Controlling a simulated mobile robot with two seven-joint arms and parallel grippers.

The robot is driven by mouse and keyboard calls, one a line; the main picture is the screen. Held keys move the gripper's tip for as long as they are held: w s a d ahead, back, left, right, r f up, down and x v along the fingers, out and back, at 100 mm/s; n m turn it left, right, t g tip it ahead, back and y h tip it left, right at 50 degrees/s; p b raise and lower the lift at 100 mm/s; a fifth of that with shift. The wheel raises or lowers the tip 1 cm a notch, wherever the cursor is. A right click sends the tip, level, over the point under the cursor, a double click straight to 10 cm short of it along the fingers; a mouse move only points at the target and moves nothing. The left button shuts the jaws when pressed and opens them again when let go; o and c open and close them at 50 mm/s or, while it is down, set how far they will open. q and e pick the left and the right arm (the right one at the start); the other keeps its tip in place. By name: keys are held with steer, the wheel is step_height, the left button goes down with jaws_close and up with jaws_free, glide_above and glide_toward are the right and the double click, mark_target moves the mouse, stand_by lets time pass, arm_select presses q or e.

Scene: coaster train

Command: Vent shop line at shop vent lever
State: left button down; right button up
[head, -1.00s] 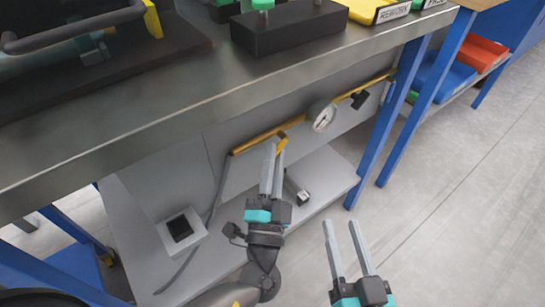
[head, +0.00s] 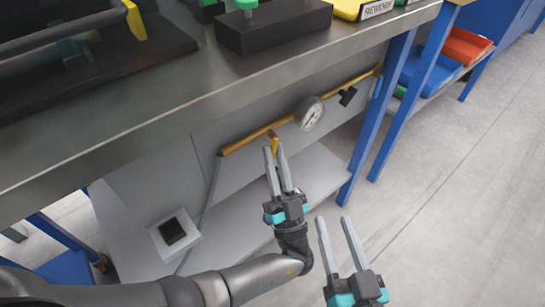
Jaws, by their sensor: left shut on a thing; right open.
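The shop vent lever (head: 274,138) is a small yellow handle hanging from a brass pipe (head: 245,142) under the workbench. My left gripper (head: 273,148) reaches up from below, its fingertips closed on the lever's lower end. The fingers cover part of the lever, so its exact angle is hard to tell. A round white-faced gauge (head: 309,113) sits on the pipe to the right of the lever; its reading is too small to tell. My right gripper (head: 333,218) is open and empty, lower right, over the floor.
The metal bench top (head: 150,112) overhangs the pipe. A black fitting (head: 347,96) is right of the gauge. A grey box with a dark opening (head: 175,230) stands on the lower shelf (head: 235,220). A blue leg (head: 375,125) bounds the right; the floor beyond is clear.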

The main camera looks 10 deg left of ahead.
arm_select(q)
steer(key=shift+w+n+g+y, duration=0.25)
steer(key=shift+n+g+y, duration=0.15)
steer(key=shift+n+y, duration=0.5)
steer(key=shift+r, duration=0.1)
steer(key=c, duration=0.9)
jaws_free()
steer(key=shift+o, duration=0.2)
steer(key=shift+s, duration=0.1)
